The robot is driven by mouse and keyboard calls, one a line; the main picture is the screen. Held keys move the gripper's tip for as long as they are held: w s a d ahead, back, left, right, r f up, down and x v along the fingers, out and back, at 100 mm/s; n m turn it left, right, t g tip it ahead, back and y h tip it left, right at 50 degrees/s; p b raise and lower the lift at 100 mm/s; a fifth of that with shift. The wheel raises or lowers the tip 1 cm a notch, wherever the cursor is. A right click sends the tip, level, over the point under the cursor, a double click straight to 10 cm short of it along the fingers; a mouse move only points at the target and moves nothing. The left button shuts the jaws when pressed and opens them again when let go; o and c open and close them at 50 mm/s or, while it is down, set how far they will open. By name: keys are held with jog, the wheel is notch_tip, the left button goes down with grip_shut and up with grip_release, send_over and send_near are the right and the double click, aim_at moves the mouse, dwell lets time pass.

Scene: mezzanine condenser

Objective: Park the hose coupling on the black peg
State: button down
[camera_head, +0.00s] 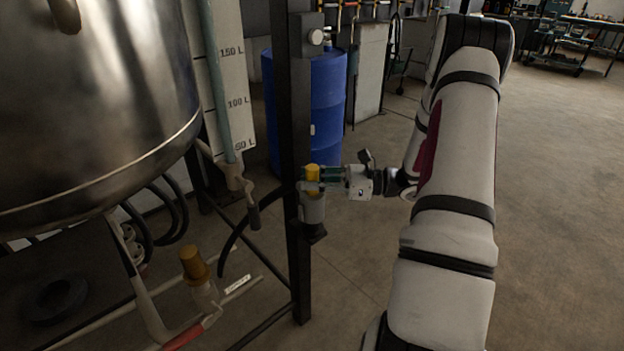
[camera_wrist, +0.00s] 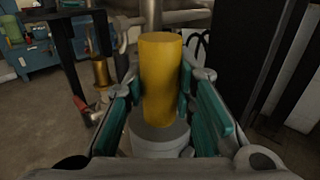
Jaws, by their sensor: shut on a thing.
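My gripper (camera_head: 325,174) is at the black upright post, its teal-padded fingers on either side of a yellow cylinder (camera_head: 312,172). In the wrist view the yellow cylinder (camera_wrist: 160,80) stands upright between the fingers (camera_wrist: 158,88), above a wider grey collar (camera_wrist: 158,138). In the head view a grey cup-shaped body (camera_head: 313,208) is directly below the yellow part, with a small black block (camera_head: 316,234) under it. I take the yellow part as the hose coupling; whether it is joined to the grey body is unclear. I cannot identify the black peg for certain.
The black post (camera_head: 296,120) stands close by my gripper. A steel tank (camera_head: 95,100) fills the left. A black hose (camera_head: 236,238) curves beside the post. A brass-topped fitting (camera_head: 194,264) is lower left. A blue barrel (camera_head: 325,100) stands behind. Floor at right is open.

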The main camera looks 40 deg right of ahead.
jog(key=shift+f+b, duration=0.8)
jog(key=shift+f, duration=0.8)
jog(key=c, duration=1.2)
grip_release()
jog(key=shift+c, duration=0.2)
jog(key=v, duration=1.2)
jog(key=shift+s, duration=0.15)
